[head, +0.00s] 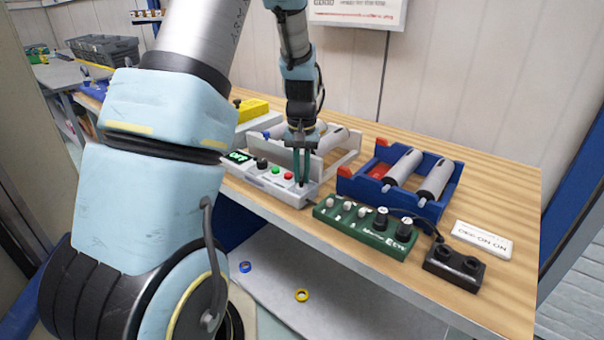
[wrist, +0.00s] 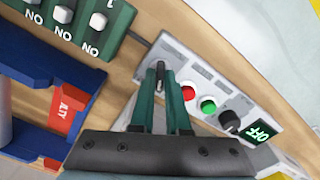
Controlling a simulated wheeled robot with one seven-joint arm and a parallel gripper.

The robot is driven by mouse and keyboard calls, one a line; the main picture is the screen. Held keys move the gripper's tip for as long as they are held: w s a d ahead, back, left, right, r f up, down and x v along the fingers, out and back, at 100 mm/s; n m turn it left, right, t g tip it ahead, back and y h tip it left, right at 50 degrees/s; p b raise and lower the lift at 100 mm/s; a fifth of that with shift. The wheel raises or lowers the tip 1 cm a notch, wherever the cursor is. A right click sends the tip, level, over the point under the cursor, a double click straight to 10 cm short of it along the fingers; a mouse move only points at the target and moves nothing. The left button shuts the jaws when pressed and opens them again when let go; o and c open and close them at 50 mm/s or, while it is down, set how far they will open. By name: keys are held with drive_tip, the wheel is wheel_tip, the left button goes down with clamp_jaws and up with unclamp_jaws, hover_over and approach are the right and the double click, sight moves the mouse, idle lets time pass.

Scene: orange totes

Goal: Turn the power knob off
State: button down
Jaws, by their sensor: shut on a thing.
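A white control box (head: 258,179) stands near the front edge of the wooden table; it also shows in the wrist view (wrist: 182,61). My gripper (head: 303,182) points down at the box's right end in the head view. In the wrist view, its green fingers (wrist: 157,80) are shut on a small dark power knob (wrist: 159,74), which they mostly hide. Beside it are a red button (wrist: 188,93), a green button (wrist: 208,106) and a larger black knob (wrist: 229,121). The lit display (wrist: 262,132) reads OFF.
A green switch box (head: 365,228) and a blue tray (head: 400,180) with grey cylinders are right of my gripper. A black two-knob block (head: 454,267) and a white label plate (head: 482,239) lie farther right. A grey rack (head: 345,146) stands close behind the control box.

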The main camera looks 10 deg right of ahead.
sight(302, 177)
drive_tip(key=shift+n, duration=1.5)
drive_tip(key=c, duration=0.9)
unclamp_jaws()
wheel_tip(302, 177, up, 11)
drive_tip(key=b, duration=0.2)
drive_tip(key=shift+f, duration=0.1)
